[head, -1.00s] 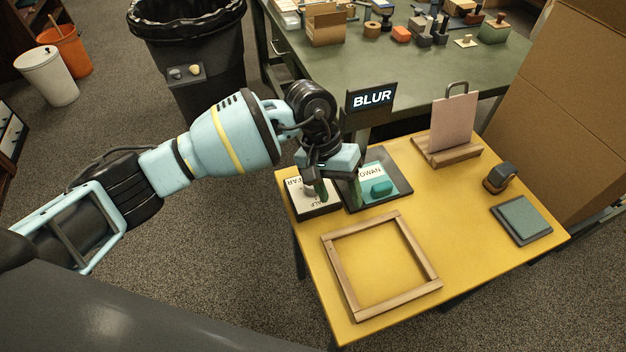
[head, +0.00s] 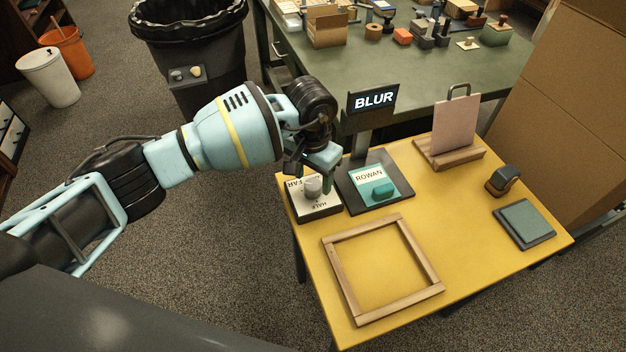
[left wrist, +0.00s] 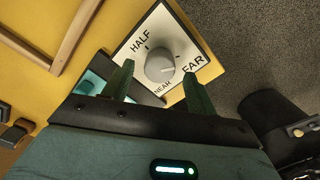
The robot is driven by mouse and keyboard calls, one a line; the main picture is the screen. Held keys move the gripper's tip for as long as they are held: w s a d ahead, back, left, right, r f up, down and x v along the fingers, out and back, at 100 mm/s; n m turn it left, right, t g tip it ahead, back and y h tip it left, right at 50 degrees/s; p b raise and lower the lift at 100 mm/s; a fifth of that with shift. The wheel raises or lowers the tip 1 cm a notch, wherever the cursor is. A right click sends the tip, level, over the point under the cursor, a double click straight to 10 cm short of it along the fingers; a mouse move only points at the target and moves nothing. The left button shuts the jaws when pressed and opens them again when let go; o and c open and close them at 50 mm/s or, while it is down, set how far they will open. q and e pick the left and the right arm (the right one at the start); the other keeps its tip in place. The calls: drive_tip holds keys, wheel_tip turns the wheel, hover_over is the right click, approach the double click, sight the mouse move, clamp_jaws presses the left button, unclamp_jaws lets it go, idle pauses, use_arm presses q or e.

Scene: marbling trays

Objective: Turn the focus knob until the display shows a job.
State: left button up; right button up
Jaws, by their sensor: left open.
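The focus knob (head: 313,186) is a grey round knob on a white plate (head: 325,208) marked HALF, NEAR and FAR, at the yellow table's left corner. The display (head: 373,99) behind the table reads BLUR. My left gripper (head: 309,174) is open just above and behind the knob. In the left wrist view, the knob (left wrist: 160,67) shows beyond and between the open fingers (left wrist: 158,82), apart from them as far as I can tell. A pale mark on the knob seems to point toward FAR. My right gripper is out of view.
A dark tray (head: 350,197) with a ROWAN card (head: 369,174) and teal block (head: 383,190) lies right of the knob plate. A wooden frame (head: 335,277), clipboard stand (head: 452,161), stamp (head: 503,180) and ink pad (head: 524,222) share the table.

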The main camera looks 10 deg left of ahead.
use_arm(q)
drive_tip(key=shift+f, duration=1)
drive_tip(key=c, duration=1)
